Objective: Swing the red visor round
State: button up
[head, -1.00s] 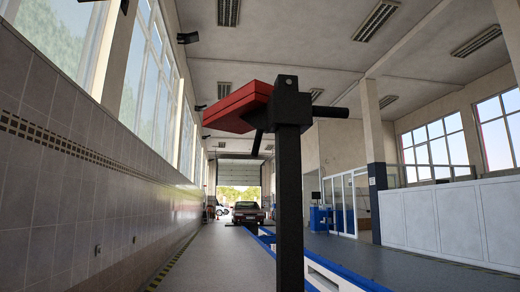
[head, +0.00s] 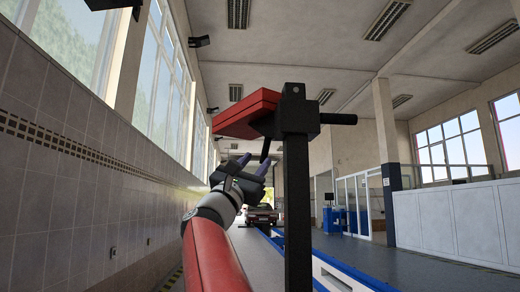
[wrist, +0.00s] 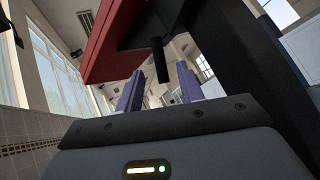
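The red visor (head: 245,115) is a thick slab with a black bracket, held near the top of a dark upright post (head: 297,200). A short black peg (head: 265,149) hangs below it. My gripper (head: 254,161) is open under the visor, left of the post, with its purple fingers pointing up. In the wrist view, the visor (wrist: 106,45) is at upper left and the peg (wrist: 158,58) shows between the spread fingertips (wrist: 159,72). The fingers look empty; I cannot tell whether they touch the peg.
A black bar (head: 338,119) sticks out right from the post top. A tiled wall (head: 70,180) with windows runs along the left. A blue-edged lift track (head: 345,275) lies on the floor right of the post. A car (head: 262,216) stands far behind.

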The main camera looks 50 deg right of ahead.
aim_at(264, 151)
jog(key=shift+t, duration=0.3)
jog(key=p+x, duration=0.2)
jog(key=x, duration=0.3)
jog(key=shift+d, duration=0.1)
grip_shut()
